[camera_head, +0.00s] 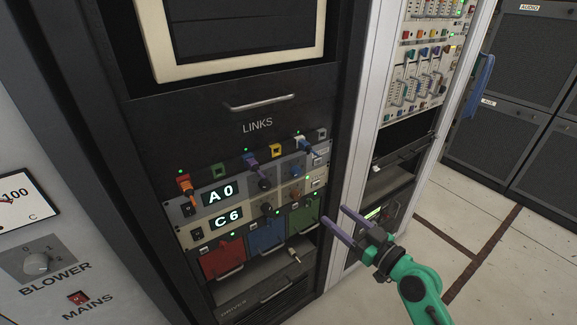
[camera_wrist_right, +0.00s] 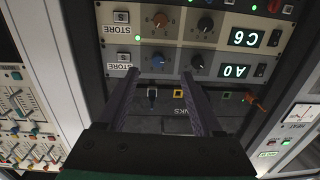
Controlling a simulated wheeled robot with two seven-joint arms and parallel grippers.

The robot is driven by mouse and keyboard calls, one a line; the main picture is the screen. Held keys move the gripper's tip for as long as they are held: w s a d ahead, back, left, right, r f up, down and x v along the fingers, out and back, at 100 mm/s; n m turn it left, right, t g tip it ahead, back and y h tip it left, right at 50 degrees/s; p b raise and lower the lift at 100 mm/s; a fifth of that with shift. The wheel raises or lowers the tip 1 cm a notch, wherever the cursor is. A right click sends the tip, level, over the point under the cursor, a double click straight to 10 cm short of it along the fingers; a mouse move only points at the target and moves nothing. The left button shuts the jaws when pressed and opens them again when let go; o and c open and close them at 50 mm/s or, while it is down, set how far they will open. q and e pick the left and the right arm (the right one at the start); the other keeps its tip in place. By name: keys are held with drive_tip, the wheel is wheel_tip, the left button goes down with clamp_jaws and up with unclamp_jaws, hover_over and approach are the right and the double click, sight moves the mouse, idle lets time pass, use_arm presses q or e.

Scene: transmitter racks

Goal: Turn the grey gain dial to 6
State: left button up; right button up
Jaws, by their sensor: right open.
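Two rack panels with displays bear the dials. The upper panel (camera_head: 226,196) reads A0 and has a dark grey dial (camera_head: 264,184); the lower panel (camera_head: 228,221) reads C6 and has another dark dial (camera_head: 266,208). Each also has a second dial farther right. The dial labels are too small to read, so I cannot tell which is gain. In the right wrist view the panels appear upside down, with dark dials (camera_wrist_right: 197,64) and (camera_wrist_right: 205,24). My right gripper (camera_head: 334,217) is open and empty, right of and below the panels, apart from them. My left gripper is out of view.
Red, blue and green modules (camera_head: 267,236) sit below. A blower switch (camera_head: 36,263) is at far left. Open floor (camera_head: 490,240) lies right.

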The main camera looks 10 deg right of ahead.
wheel_tip(320, 180, up, 4)
drive_tip(key=f, duration=0.1)
drive_tip(key=p, duration=0.3)
approach(298, 173)
drive_tip(key=p+x, duration=0.1)
drive_tip(key=x, duration=0.6)
drive_tip(key=shift+w+d+p, duration=0.15)
drive_tip(key=shift+p, duration=0.15)
drive_tip(key=shift+w+a+f, duration=0.15)
drive_tip(key=shift+w+a, duration=0.15)
drive_tip(key=shift+w, duration=0.1)
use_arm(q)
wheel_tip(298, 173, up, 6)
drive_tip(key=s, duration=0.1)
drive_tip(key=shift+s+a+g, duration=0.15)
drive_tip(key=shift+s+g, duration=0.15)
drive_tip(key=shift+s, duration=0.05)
use_arm(e)
clamp_jaws()
